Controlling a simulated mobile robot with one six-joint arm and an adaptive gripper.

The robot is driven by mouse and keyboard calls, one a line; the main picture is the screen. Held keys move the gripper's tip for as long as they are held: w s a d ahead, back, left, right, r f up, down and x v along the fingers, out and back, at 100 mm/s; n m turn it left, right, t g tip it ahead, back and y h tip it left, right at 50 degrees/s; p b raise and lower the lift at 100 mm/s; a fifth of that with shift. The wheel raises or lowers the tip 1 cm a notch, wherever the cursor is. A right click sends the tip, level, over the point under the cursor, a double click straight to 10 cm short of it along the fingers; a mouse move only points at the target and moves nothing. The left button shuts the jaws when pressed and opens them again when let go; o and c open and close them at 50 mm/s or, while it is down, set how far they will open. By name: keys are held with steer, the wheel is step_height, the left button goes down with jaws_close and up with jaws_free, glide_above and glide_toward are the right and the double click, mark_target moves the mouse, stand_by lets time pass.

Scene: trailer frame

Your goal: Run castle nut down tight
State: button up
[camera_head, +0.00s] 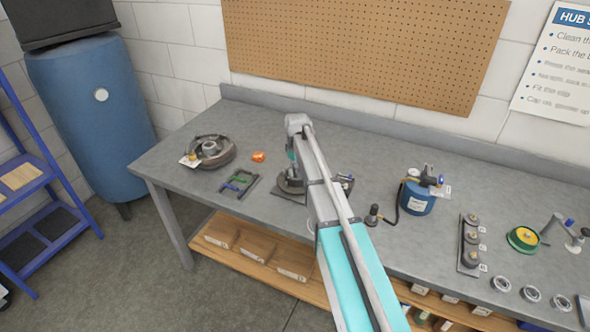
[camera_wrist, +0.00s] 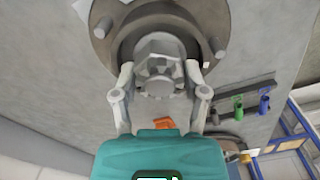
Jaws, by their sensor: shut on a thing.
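My gripper (camera_wrist: 159,76) is shut on a grey, faceted piece that looks like the castle nut (camera_wrist: 160,46), with one finger on each side of it. The nut is over the middle of the round hub (camera_wrist: 112,46), whose studs stand out at its rim in the wrist view. I cannot tell how far down the nut sits or whether it touches the hub face. In the camera_head view the hub (camera_head: 287,186) stands on the bench partly behind my arm, and the nut and fingertips are hidden there.
On the grey bench (camera_head: 345,150) a drum (camera_head: 209,153), an orange item (camera_head: 259,156) and a tray with green and blue tools (camera_head: 239,182) lie to the left. A blue canister (camera_head: 418,197) and a rack of dark round parts (camera_head: 470,243) stand to the right.

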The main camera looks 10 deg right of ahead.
steer(key=m, duration=0.6)
steer(key=shift+d, duration=0.1)
steer(key=m, duration=0.6)
stand_by(0.4)
steer(key=o, duration=1.1)
steer(key=shift+o, duration=0.2)
steer(key=shift+r, duration=0.1)
